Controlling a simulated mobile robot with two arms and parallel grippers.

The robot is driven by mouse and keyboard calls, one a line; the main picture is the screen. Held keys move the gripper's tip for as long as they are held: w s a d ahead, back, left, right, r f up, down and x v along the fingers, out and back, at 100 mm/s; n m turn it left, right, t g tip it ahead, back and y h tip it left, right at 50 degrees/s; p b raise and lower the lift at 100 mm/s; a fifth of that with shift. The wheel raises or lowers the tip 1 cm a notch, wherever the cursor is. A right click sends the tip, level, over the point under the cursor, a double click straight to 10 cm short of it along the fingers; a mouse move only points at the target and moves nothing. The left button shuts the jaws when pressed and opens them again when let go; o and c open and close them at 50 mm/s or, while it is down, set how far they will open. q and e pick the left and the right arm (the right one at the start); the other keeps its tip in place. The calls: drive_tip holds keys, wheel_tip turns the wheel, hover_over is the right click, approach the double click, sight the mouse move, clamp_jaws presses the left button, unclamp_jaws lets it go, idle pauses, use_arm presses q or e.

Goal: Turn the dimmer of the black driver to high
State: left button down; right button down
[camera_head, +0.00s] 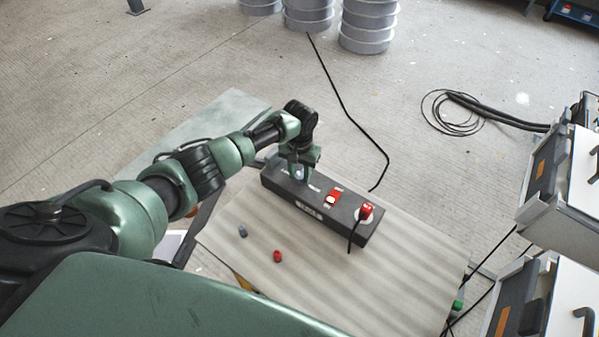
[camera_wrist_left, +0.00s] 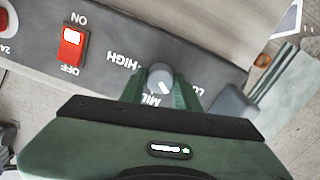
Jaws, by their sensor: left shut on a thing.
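The black driver (camera_head: 309,207) is a long dark box lying on the table. Its dimmer is a small grey round knob (camera_wrist_left: 159,76) with a light pointer mark, printed around with HIGH, MID and LOW labels. The mark seems to face the lower right in the wrist view, away from HIGH. My left gripper (camera_head: 299,176) reaches down over the far left end of the driver. In the wrist view its green fingers (camera_wrist_left: 163,90) are shut on the knob, one on each side. The knob is mostly hidden in the head view. My right gripper is not in view.
The driver also bears a red ON/OFF switch (camera_wrist_left: 71,45) and a red plug (camera_head: 366,210) with a black cable. A grey piece (camera_head: 242,231) and a red piece (camera_head: 278,256) lie on the table (camera_head: 400,275). White cases (camera_head: 570,180) stand at the right.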

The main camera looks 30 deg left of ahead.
use_arm(q)
drive_tip(key=m, duration=0.3)
drive_tip(key=shift+m, duration=0.4)
drive_tip(key=m, duration=0.3)
drive_tip(key=shift+m, duration=0.3)
drive_tip(key=m, duration=0.3)
drive_tip(key=shift+m, duration=0.4)
drive_tip(key=m, duration=0.3)
drive_tip(key=shift+m+b, duration=0.3)
drive_tip(key=shift+b, duration=0.1)
drive_tip(key=m, duration=0.3)
drive_tip(key=shift+m+b, duration=0.3)
drive_tip(key=m, duration=0.3)
drive_tip(key=shift+m+b, duration=0.3)
drive_tip(key=shift+b, duration=0.1)
drive_tip(key=m, duration=0.3)
drive_tip(key=shift+b, duration=0.4)
drive_tip(key=shift+m+b, duration=0.4)
drive_tip(key=shift+m, duration=1.5)
